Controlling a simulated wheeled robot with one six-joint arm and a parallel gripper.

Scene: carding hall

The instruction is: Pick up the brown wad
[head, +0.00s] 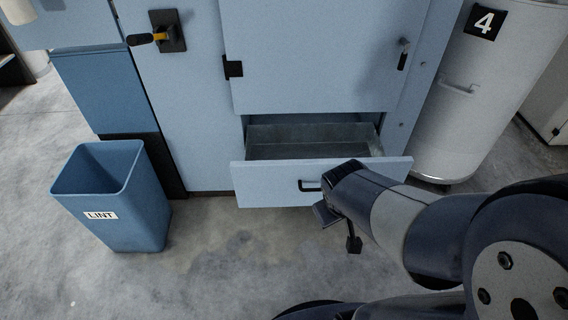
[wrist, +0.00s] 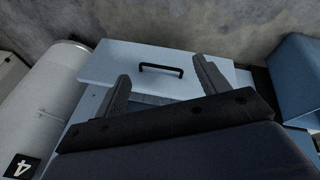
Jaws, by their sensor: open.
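No brown wad shows in either view. A pale blue drawer (head: 265,182) low in the machine is pulled open; its black handle (head: 308,185) is on the front panel. The visible part of its grey metal inside looks bare, but the near floor is hidden behind the front panel. My gripper (head: 338,229) is just in front of the drawer's right half, fingers apart and nothing between them. In the wrist view, my gripper (wrist: 160,68) has its two fingers on either side of the drawer handle (wrist: 160,69) in the picture; I cannot tell the gap.
A blue LINT bin (head: 130,215) stands on the floor left of the drawer; its visible inside looks empty. A tall pale can marked 4 (head: 485,85) stands at the right. The blue machine cabinet (head: 300,50) rises above the drawer. Concrete floor (head: 215,270) in front is clear.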

